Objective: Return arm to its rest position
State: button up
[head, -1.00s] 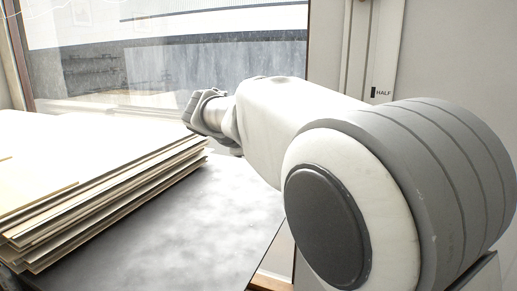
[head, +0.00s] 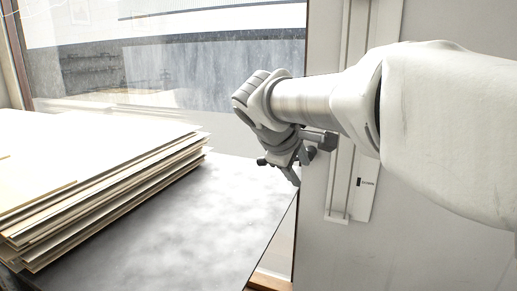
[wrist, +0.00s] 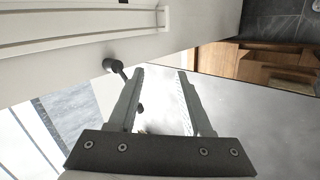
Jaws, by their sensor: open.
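My arm reaches in from the right in the head view, bent, with its wrist in front of the window and wall edge. My gripper (head: 282,168) hangs downward above the right edge of the grey tabletop, close to the wall panel. In the wrist view my gripper (wrist: 160,72) shows two fingers spread apart with nothing between them. A dark round knob on a short stem (wrist: 113,66) stands out from the white panel, just beyond the left fingertip. I cannot tell whether they touch.
A stack of boards or sheets (head: 110,190) lies on the left of the grey tabletop (head: 200,215). The white wall panel (head: 325,250) carries a vertical rail (head: 342,190) with a small label. A window (head: 200,70) is behind. The tabletop's middle is clear.

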jog(key=s+d+f+m+y, duration=0.1)
jog(key=s+d+f+m, duration=0.1)
jog(key=s, duration=0.6)
jog(key=s+d+f+m+g+y, duration=0.1)
jog(key=s+f+m+y, duration=0.1)
jog(key=s+f+m, duration=0.3)
jog(key=s+d+f+m+y, duration=0.1)
jog(key=s+f+m, duration=0.3)
jog(key=s, duration=0.7)
jog(key=shift+s+d+f+g, duration=0.35)
jog(key=shift+d+f+g, duration=0.05)
jog(key=shift+d, duration=0.4)
